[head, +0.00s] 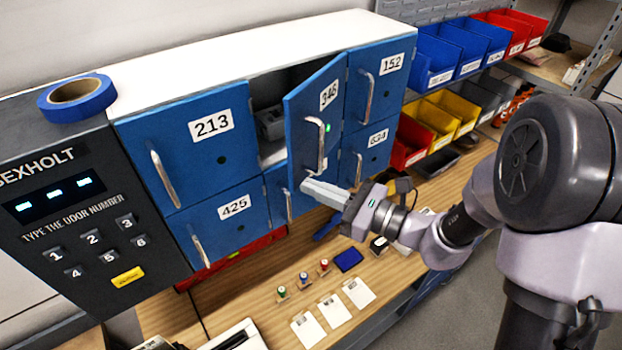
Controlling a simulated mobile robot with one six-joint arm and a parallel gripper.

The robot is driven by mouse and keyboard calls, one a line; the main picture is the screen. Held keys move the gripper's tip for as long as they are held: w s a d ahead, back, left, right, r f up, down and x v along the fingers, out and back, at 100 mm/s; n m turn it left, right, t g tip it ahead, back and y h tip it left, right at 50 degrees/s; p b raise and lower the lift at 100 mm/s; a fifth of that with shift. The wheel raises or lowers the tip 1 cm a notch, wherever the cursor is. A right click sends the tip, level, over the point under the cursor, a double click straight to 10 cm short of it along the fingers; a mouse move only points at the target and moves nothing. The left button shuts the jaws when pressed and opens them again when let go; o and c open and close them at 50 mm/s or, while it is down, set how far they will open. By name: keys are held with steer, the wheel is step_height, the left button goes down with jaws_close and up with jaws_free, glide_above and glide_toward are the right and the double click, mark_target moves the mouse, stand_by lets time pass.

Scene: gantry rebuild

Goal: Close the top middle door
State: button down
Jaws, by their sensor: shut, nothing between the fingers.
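The top middle door (304,103), blue and numbered 346, stands open in the head view, swung out from its hinge on the right. It has a metal handle and a small green light. Its compartment (262,92) is partly visible, with a grey object (270,123) inside. My gripper (308,187) is shut and empty. It is at the lower edge of the open door, just below the handle; I cannot tell whether it touches the door.
Doors 213 (190,140), 425 (225,222), 152 (388,85) and 634 (355,165) look shut. A keypad panel (75,215) is at left. Colored bins (430,120) stand at right. Cards (333,310) and small items lie on the wooden bench (250,300) below.

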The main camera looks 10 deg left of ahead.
steer(key=shift+w+a, duration=0.25)
steer(key=shift+a, duration=0.35)
steer(key=b+x, duration=0.1)
steer(key=x, duration=0.6)
steer(key=shift+w+f, duration=0.1)
